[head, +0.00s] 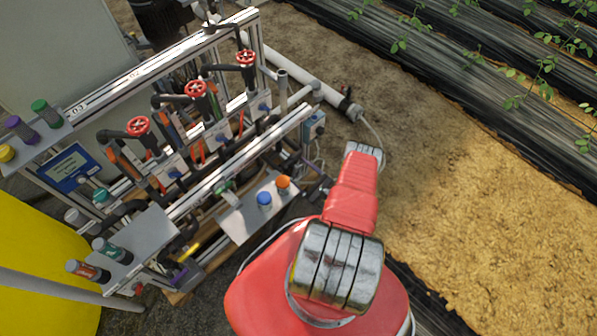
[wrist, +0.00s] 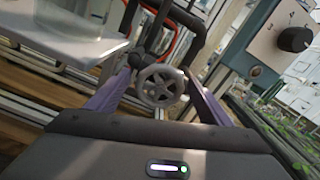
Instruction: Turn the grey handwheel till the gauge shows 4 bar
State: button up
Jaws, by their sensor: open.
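The grey handwheel (wrist: 161,85), a small spoked wheel, is in the middle of the wrist view. My gripper (wrist: 157,77) is open, with one purple finger to the left of the wheel and one to the right. The wheel appears between the fingertips; I cannot tell whether either finger touches it. I cannot make out the grey handwheel or my gripper's fingers in the head view. No pressure gauge can be read in either view.
Three red handwheels (head: 196,90) stand along the skid's pipework. A grey box with a black knob (wrist: 294,39) is close by at the right of the wrist view. A shelf with blue and orange caps (head: 240,215) sits left of my arm.

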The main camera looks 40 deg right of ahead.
jog(key=c, duration=1.1)
jog(key=shift+n, duration=0.4)
jog(key=o, duration=1.1)
jog(key=s, duration=1.3)
jog(key=shift+s+d, duration=0.15)
jog(key=shift+s, duration=0.25)
dwell(0.4)
